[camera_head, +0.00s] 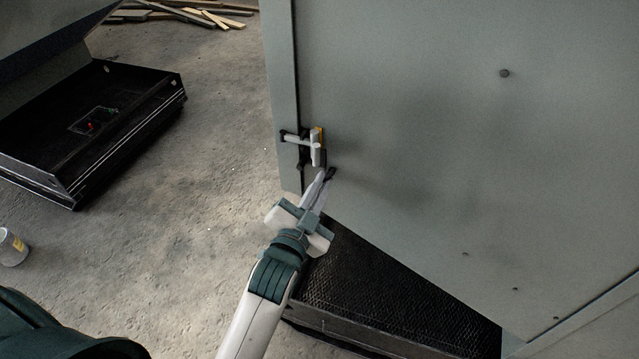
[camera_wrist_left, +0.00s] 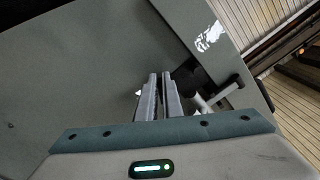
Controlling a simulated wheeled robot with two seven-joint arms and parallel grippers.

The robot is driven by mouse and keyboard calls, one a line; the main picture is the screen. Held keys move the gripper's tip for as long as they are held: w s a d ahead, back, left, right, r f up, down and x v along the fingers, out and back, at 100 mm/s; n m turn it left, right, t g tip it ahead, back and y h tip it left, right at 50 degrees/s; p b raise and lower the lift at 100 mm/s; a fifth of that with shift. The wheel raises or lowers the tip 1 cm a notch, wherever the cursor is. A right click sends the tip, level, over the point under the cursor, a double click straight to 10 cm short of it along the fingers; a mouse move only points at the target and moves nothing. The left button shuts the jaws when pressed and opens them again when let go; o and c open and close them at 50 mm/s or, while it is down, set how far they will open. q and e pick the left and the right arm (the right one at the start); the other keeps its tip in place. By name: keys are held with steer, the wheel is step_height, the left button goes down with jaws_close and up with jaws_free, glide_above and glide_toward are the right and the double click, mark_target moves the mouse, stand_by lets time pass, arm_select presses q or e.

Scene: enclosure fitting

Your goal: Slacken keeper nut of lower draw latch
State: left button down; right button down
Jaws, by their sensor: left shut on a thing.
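The lower draw latch (camera_head: 316,150) sits on the left edge of the grey enclosure door, with a pale T-shaped handle, a yellow strip and dark fittings at its left. It also shows in the left wrist view (camera_wrist_left: 222,92), right of the fingers. My left gripper (camera_head: 326,175) is just below the latch, its fingers pointing up at the door edge. In the left wrist view the fingers (camera_wrist_left: 160,92) are close together. A small dark part (camera_head: 331,173) shows at the fingertips; it looks like the keeper nut, mostly hidden by the fingers. My right gripper is out of view.
The grey door panel (camera_head: 420,130) fills the right side, above a dark textured plinth (camera_head: 350,290). An open black case (camera_head: 90,130) lies on the floor at left, with a can (camera_head: 12,247) nearer. Wooden strips (camera_head: 190,14) lie behind.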

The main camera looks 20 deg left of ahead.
arm_select(q)
steer(key=shift+n, duration=0.4)
steer(key=c, duration=1.9)
jaws_free()
steer(key=shift+s+a+b, duration=0.15)
steer(key=shift+s+b, duration=0.55)
steer(key=shift+s, duration=3.65)
steer(key=shift+s+a+b, duration=0.1)
steer(key=shift+s+b, duration=0.6)
steer(key=shift+s, duration=3.6)
